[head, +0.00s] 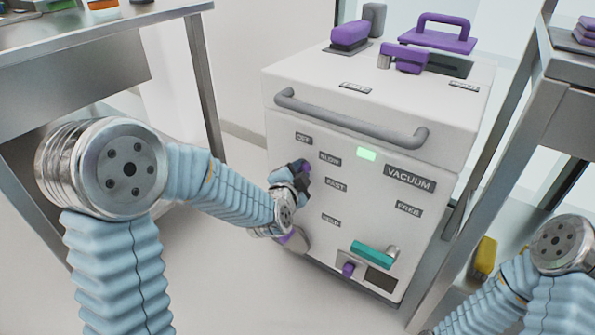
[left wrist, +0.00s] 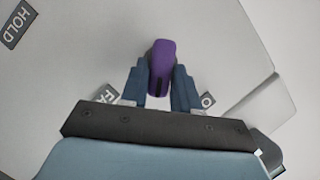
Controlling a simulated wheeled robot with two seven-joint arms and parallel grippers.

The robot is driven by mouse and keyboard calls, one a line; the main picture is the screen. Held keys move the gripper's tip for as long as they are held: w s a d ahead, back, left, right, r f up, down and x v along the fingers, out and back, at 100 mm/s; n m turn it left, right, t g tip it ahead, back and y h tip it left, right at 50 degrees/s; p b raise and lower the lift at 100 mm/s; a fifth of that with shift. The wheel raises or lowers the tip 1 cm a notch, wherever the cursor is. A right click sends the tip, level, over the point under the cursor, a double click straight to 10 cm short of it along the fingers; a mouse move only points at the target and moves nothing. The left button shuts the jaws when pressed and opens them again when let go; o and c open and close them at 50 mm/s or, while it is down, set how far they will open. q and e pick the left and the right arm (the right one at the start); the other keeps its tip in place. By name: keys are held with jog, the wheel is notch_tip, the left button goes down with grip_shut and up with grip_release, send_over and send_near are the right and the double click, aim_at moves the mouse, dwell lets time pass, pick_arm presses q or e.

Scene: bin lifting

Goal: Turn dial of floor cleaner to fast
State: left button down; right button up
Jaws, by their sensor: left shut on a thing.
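The floor cleaner (head: 345,190) is a large white box with a grey bar handle. Its front carries the labels OFF, SLOW, FAST (head: 336,185) and HOLD (head: 331,220). The purple dial (left wrist: 162,68) sits between the fingers of my left gripper (left wrist: 160,88) in the left wrist view, and the gripper is shut on it. In the head view the left gripper (head: 300,172) is at the left side of the front panel and covers most of the dial. Which label the dial points at cannot be told. My right gripper is out of view; only part of its arm shows at lower right.
A metal table (head: 100,35) stands at left. A metal shelf unit (head: 545,95) stands close to the cleaner's right side. A teal lever (head: 371,254) and a purple knob (head: 348,270) are low on the front. A yellow object (head: 486,256) lies at right. The floor at left is clear.

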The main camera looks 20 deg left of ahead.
pick_arm(q)
jog(key=shift+s+d+f+m+t+y+b, duration=0.1)
jog(key=shift+f+m+t+y+b, duration=0.15)
jog(key=shift+m+t+b, duration=0.75)
jog(key=shift+w+f+m+t+y+b, duration=0.15)
jog(key=shift+f+m+t, duration=0.1)
jog(key=shift+m, duration=1.5)
jog(key=shift+s+d+f+m+t+y+b, duration=0.2)
jog(key=shift+m+t+b, duration=0.35)
jog(key=shift+m, duration=0.8)
jog(key=shift+a, duration=0.15)
jog(key=c, duration=0.9)
grip_release()
